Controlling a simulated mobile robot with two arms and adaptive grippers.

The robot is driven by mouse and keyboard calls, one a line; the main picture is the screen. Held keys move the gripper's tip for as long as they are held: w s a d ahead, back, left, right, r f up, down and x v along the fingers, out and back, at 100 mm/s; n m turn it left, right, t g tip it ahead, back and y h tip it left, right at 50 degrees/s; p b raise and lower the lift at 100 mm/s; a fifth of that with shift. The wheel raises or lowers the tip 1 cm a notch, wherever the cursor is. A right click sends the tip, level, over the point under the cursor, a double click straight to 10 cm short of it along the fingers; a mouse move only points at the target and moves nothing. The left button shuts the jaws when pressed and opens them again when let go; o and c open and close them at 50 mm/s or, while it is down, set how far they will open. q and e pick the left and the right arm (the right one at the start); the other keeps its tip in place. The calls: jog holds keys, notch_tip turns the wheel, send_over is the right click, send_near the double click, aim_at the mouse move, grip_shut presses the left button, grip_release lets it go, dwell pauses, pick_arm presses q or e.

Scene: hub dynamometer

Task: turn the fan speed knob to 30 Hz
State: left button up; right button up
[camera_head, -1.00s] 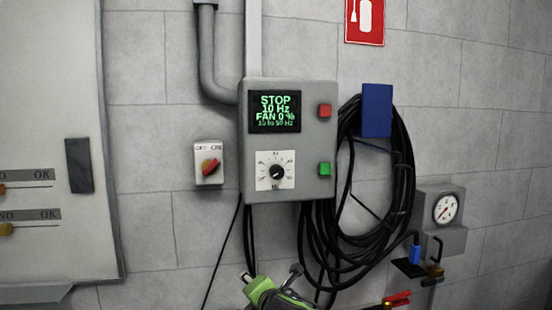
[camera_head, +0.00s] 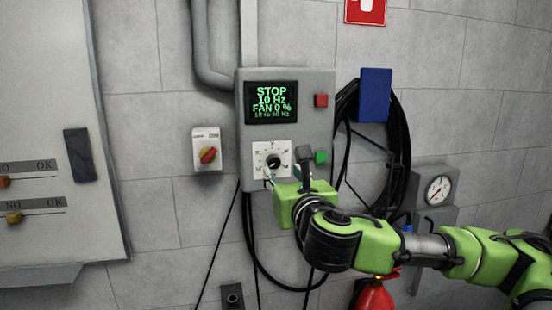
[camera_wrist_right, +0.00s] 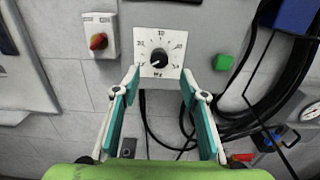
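The fan speed knob (camera_head: 273,162) is black and round, on a white dial plate low on the grey control box (camera_head: 318,125). The display (camera_head: 271,103) above it reads STOP, 10 Hz, FAN 0 %, with a range line below. In the right wrist view the knob (camera_wrist_right: 158,58) lies ahead, between and beyond the fingertips; its light mark seems to point lower left. My right gripper (camera_head: 287,168) is green, just in front of the box below the knob. Its fingers (camera_wrist_right: 159,80) are spread apart with nothing between them. My left gripper is not in view.
A red button (camera_head: 321,100) and a green button (camera_head: 321,157) sit right of the display and dial. A red-yellow rotary switch (camera_head: 207,155) is left of the box. Black cable coils (camera_head: 402,150), a gauge (camera_head: 438,190) and a red extinguisher (camera_head: 375,297) are at the right.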

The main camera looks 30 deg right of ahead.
aim_at(275, 163)
jog(key=p+x, duration=0.2)
jog(key=x, duration=0.4)
jog(key=shift+w+r, duration=0.1)
jog(key=shift+r, duration=0.05)
jog(key=shift+w+d, duration=0.1)
jog(key=shift+w, duration=0.5)
jog(key=c, duration=1.1)
